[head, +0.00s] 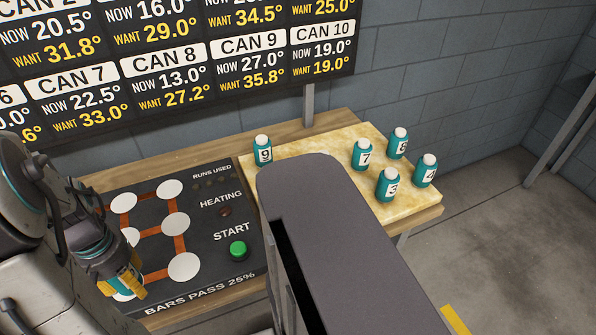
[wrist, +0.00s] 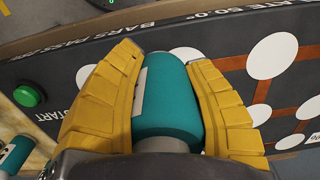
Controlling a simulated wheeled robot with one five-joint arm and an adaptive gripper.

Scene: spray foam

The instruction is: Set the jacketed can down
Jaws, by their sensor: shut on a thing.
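My gripper (head: 122,291) is at the lower left of the head view, with its yellow fingers shut on a teal-jacketed can (head: 121,272). In the wrist view the can (wrist: 166,95) lies between the two fingers, with a pale label edge on its left side; its number is not readable. The gripper and can are over the lower left pad of the dark heating panel (head: 200,205), partly hiding that pad. Whether the can's base touches the pad cannot be told. The panel has several white round pads joined by orange bars.
Several teal cans with white caps, such as can 9 (head: 263,150) and can 3 (head: 387,184), stand on a tan board (head: 310,148) at right. A green START button (head: 238,249) sits on the panel. A black sign (head: 190,60) stands behind. The other pads look empty.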

